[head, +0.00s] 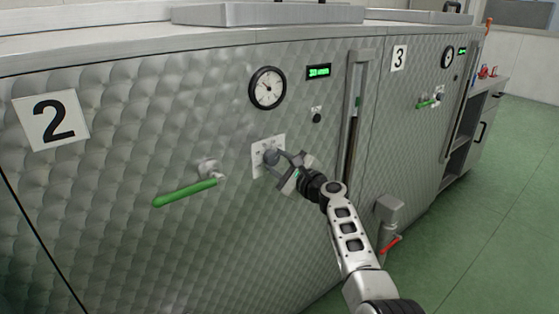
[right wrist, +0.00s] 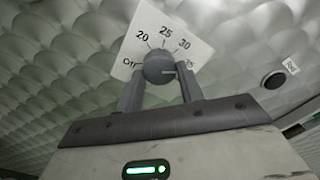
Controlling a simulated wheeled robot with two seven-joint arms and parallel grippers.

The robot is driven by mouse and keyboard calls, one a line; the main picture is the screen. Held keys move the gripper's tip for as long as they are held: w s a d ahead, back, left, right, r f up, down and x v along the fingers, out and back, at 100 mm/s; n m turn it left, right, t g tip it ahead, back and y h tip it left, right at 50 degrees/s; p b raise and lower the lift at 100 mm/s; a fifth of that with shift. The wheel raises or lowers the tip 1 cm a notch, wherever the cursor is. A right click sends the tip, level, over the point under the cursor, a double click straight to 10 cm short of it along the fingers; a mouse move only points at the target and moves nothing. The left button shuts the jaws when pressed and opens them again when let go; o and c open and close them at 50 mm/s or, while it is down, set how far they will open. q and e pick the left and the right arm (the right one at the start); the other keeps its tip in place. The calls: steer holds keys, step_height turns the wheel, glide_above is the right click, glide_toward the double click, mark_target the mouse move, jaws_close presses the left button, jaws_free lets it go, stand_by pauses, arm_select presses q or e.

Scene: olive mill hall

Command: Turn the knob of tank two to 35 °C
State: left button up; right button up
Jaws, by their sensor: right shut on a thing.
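Tank two (head: 110,110) is the quilted steel front with the black "2" sign (head: 52,119). Its grey round knob (head: 271,157) sits on a white dial plate (head: 258,148). My right gripper (head: 283,163) is shut on the knob; in the right wrist view the two fingers (right wrist: 160,90) stand either side of the knob (right wrist: 158,66). The plate (right wrist: 150,22) there reads Off, 20, 25 and 30; a further label at the right is partly hidden by a finger. The knob's pale mark points right, towards that label. My left gripper is out of view.
A green-handled valve (head: 185,193) sticks out left of the knob. A round gauge (head: 267,88), a green display (head: 318,72) and a small black button (head: 317,118) are above. Tank three's "3" sign (head: 399,57) and a red-handled outlet (head: 390,245) are to the right. Green floor is clear there.

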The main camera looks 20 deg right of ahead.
steer(key=shift+a+f+m, duration=0.1)
steer(key=shift+f+m, duration=0.05)
steer(key=shift+m, duration=0.15)
steer(key=o, duration=1)
steer(key=p+v, duration=0.2)
steer(key=v, duration=1.4)
